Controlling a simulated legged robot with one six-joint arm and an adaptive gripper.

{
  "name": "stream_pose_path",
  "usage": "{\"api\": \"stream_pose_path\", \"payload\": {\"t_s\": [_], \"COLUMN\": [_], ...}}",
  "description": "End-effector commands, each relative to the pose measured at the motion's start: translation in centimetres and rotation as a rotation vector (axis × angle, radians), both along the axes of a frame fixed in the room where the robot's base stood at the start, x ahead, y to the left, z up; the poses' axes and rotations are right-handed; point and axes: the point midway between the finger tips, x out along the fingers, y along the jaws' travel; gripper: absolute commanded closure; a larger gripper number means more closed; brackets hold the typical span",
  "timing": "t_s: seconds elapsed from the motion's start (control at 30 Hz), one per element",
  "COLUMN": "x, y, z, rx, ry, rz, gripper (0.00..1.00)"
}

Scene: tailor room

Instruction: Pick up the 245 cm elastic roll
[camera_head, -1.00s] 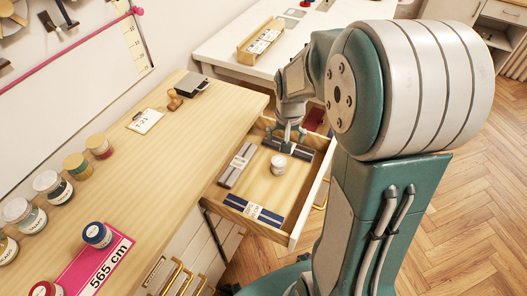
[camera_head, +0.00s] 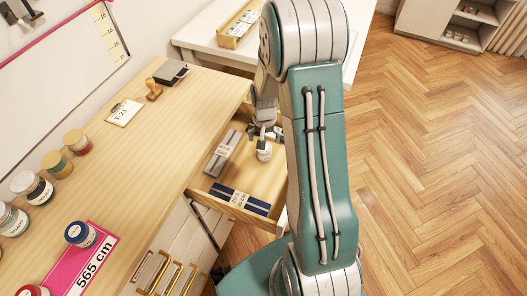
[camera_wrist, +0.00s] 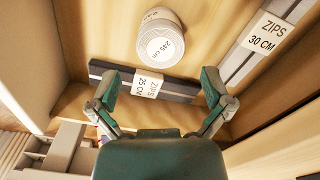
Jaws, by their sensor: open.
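The 245 cm elastic roll (camera_wrist: 160,40) is a small white cylinder with a round label reading 245 cm. It stands in the open wooden drawer. In the head view the roll (camera_head: 264,153) is just below my gripper (camera_head: 262,131). In the wrist view my gripper (camera_wrist: 160,90) is open and empty, its two fingers spread wide. The roll lies ahead of and between the fingertips' directions, apart from them. My arm hides the right part of the drawer in the head view.
A ZIPS 25 CM pack (camera_wrist: 150,85) lies beside the roll, near the fingertips. A ZIPS 30 CM pack (camera_wrist: 258,45) lies along one drawer side. The wooden counter (camera_head: 165,130) holds several jars.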

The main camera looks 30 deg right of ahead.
Motion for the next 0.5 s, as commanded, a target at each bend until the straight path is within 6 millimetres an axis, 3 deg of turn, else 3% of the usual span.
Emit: {"api": "stream_pose_path", "payload": {"t_s": [0.27, 0.5], "x": [-0.2, -0.1], "y": [0.3, 0.3], "z": [-4.2, -4.8], "rx": [0.001, 0.001], "ry": [0.004, 0.001], "rz": [0.0, 0.001], "gripper": [0.0, 0.0]}}
